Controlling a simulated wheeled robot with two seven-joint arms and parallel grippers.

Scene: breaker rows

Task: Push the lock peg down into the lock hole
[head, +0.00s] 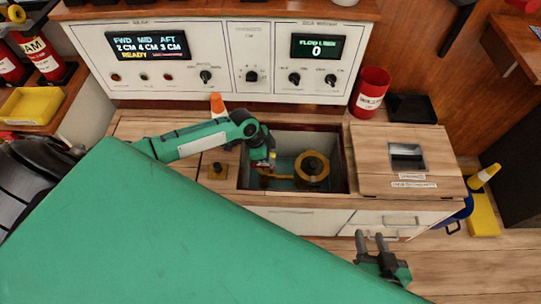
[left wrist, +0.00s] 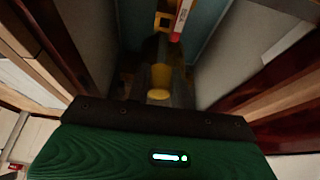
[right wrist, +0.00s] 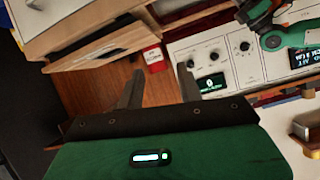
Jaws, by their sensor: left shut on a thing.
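My left gripper (head: 266,165) reaches down into the open well (head: 340,180) in the counter, at its left side. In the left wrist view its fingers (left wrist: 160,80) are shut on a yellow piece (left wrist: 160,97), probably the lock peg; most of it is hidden. A yellow bracket with a red and white tag (left wrist: 182,20) lies just beyond the fingertips. In the head view a brass wheel (head: 312,167) with an arm stands in the well, right of the gripper. I cannot make out the lock hole. My right gripper (head: 376,242) is open and empty, in front of the cabinet.
A brass fitting (head: 217,171) sits on the counter left of the well. A wooden hatch (head: 372,175) covers the right side. A red bin (head: 371,90) and black tray (head: 411,108) stand behind it. The control panel (head: 230,60) bounds the back. Well walls leave little sideways room.

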